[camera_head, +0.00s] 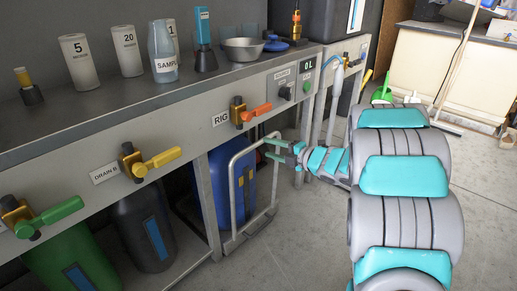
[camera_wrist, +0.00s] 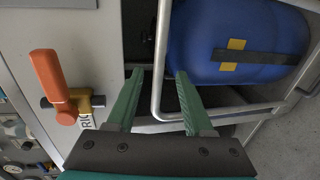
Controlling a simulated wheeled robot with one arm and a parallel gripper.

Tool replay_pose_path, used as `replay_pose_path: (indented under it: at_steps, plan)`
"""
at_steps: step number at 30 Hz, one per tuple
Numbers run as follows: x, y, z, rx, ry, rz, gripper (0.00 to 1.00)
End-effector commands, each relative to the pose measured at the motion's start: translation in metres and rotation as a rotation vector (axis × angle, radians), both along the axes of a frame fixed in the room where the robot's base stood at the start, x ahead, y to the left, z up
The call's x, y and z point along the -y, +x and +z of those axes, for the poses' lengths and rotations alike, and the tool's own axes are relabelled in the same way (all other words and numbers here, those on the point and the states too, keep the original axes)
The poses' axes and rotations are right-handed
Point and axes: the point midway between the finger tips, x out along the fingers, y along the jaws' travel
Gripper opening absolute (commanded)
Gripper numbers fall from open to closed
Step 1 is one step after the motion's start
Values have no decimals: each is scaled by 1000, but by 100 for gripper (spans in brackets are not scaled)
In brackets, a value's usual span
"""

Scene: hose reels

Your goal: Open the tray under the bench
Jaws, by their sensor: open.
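The tray (camera_head: 238,241) is low under the bench, with an upright grey tubular handle (camera_head: 231,185) at its front and a blue drum (camera_head: 226,170) on it. My gripper (camera_head: 268,149) is open, with its green fingers pointing left at the upper right part of the handle. In the wrist view the open fingers (camera_wrist: 159,73) lie on either side of a bar of the tubular handle (camera_wrist: 161,40). I cannot tell whether they touch it. The blue drum (camera_wrist: 225,35) is behind the handle there. The drum hides much of the tray.
An orange valve lever (camera_head: 257,113) labelled RIG sits on the bench front (camera_head: 205,135) just above the gripper; it also shows in the wrist view (camera_wrist: 50,75). A bench leg (camera_head: 207,205) stands left of the tray. Dark and green drums (camera_head: 143,230) stand further left. The floor in front is clear.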

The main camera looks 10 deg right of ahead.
Motion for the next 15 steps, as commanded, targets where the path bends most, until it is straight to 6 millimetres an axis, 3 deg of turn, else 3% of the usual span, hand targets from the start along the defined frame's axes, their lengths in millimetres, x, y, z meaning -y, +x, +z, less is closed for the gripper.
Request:
replay_pose_path:
  at_steps: [9, 15]
  plan:
    - [-28, 38, -10, -1, 1, 1, 52]
    - [-37, 50, -12, 0, 2, -1, 52]
